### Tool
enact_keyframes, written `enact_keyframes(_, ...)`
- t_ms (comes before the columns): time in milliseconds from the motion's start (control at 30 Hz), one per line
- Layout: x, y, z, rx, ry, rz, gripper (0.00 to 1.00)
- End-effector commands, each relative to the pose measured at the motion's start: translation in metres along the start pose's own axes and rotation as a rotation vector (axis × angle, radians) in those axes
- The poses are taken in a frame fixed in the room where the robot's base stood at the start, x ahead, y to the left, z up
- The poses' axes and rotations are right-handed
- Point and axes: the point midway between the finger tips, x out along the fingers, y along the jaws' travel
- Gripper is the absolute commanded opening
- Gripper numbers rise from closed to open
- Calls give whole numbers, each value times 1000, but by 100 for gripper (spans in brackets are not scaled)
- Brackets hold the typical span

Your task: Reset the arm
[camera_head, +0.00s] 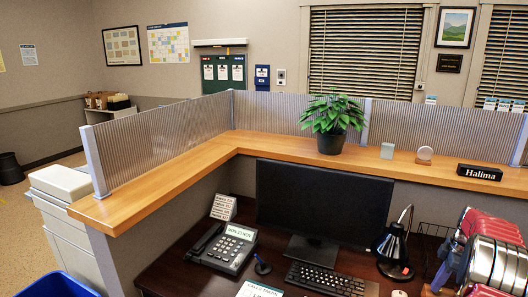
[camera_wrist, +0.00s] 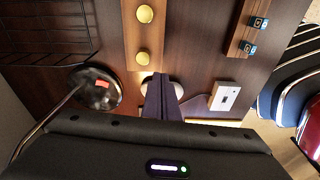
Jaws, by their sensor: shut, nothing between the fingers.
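My gripper (camera_wrist: 163,97) shows in the wrist view as two dark fingers pressed together, with nothing between them. It is over the dark brown desk (camera_wrist: 193,40). A black desk lamp (camera_head: 395,245) stands at the right of the desk in the head view; the lamp (camera_wrist: 95,88) is left of the fingers in the wrist view.
The desk holds a monitor (camera_head: 323,203), keyboard (camera_head: 325,279) and phone (camera_head: 222,248). A wooden counter (camera_head: 160,177) with a potted plant (camera_head: 333,117) runs behind. Red and pale ribbed things (camera_head: 495,262) fill the right edge. A small white box (camera_wrist: 226,96) is right of the fingers.

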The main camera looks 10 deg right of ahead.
Motion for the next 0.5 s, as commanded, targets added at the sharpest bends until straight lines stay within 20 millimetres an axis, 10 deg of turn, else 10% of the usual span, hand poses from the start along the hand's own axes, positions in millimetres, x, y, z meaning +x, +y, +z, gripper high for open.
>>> enact_keyframes(500,30,-22,4,394,-20,-34,0)
